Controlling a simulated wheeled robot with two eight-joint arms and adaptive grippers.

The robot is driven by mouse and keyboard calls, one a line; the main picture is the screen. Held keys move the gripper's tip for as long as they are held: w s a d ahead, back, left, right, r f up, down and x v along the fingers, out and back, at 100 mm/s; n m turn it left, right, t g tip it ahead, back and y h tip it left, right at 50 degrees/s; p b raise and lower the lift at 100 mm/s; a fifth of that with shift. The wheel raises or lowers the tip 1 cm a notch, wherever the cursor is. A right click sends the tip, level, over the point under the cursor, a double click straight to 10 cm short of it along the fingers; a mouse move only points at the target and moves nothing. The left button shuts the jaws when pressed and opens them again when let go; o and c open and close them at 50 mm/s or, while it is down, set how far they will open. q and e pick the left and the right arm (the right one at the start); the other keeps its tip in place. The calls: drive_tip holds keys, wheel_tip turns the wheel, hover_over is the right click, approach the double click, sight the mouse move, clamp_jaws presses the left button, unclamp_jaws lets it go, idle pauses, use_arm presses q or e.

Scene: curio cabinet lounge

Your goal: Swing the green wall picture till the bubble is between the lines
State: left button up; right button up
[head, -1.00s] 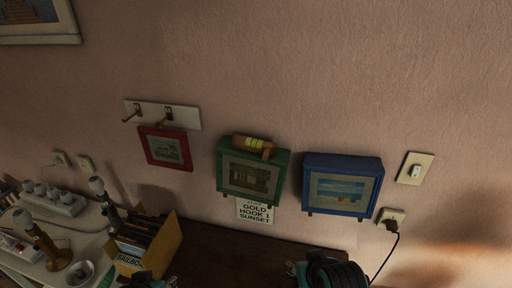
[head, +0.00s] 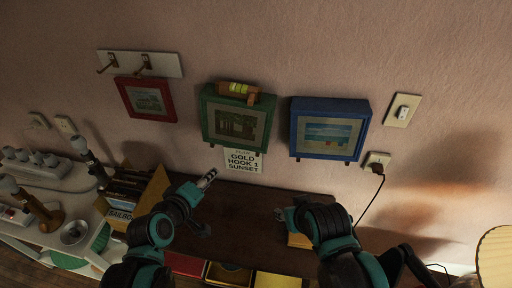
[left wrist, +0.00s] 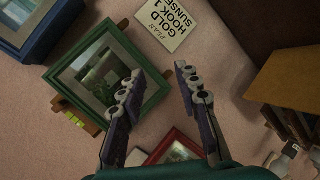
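The green wall picture (head: 206,125) hangs between a red picture and a blue one, its top edge sloping slightly down to the right. A wooden spirit level (head: 252,98) with a yellow-green vial (head: 238,88) lies along its top. The bubble is too small to place against the lines. My left gripper (head: 205,203) is open and empty, below and left of the green picture, apart from it. In the left wrist view the green frame (left wrist: 135,50) shows beyond the open fingers (left wrist: 160,76). My right gripper (head: 284,215) is low, below the blue picture; its fingers are unclear.
The red picture (head: 169,112) hangs left, below a hook rail (head: 170,65). The blue picture (head: 298,130) hangs close on the right. A note card (head: 243,161) is under the green picture. A plugged cord (head: 377,168), a lampshade (head: 495,255) and a file box (head: 150,192) stand around.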

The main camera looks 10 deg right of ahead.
use_arm(q)
drive_tip(key=w+d+n+t+h+b, duration=0.25)
drive_tip(key=w+d+n, duration=0.35)
drive_tip(key=d+n, duration=0.35)
drive_tip(key=n+t+y+b, duration=0.1)
drive_tip(key=n+t+b, duration=0.15)
drive_tip(key=n, duration=1.25)
approach(257, 155)
drive_tip(key=x, duration=0.4)
drive_tip(key=shift+t, duration=0.4)
drive_tip(key=x, duration=0.7)
drive_tip(key=shift+w+d+f, duration=0.25)
